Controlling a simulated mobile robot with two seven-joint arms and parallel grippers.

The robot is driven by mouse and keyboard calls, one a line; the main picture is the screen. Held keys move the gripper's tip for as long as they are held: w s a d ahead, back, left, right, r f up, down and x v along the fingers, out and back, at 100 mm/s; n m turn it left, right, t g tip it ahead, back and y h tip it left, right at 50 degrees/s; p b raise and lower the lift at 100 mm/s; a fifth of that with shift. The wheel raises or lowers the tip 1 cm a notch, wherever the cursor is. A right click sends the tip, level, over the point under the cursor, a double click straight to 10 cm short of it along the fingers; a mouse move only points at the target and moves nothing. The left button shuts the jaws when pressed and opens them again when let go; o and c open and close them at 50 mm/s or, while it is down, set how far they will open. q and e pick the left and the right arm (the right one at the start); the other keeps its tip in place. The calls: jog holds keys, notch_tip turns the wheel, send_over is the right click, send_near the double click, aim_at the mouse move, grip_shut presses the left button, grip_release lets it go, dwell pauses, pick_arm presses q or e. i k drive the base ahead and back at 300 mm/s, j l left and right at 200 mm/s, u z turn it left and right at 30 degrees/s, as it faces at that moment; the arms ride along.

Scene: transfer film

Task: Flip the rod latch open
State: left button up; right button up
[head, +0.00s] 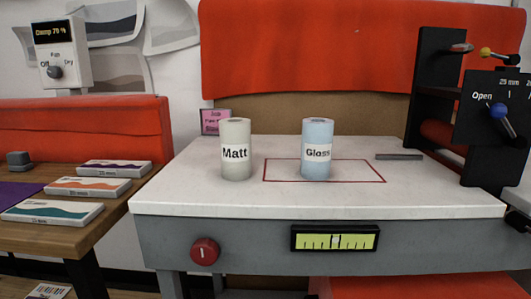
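A black machine frame (438,75) stands at the right end of the white table. At its top, a short rod with a yellow ball end (486,53) sticks out to the left, with a grey metal piece (461,48) left of it. The yellow-ended rod looks like the rod latch; whether it is latched I cannot tell. The panel is cut off at the right edge. Neither of my grippers shows.
On the white table (200,195) stand a "Matt" roll (236,150) and a "Gloss" roll (317,150), the latter inside a red outline. A grey bar (399,156) lies near the frame. Flat boxes (52,211) lie on the wooden table at left.

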aim_at(513, 59)
jog(key=z, duration=1.2)
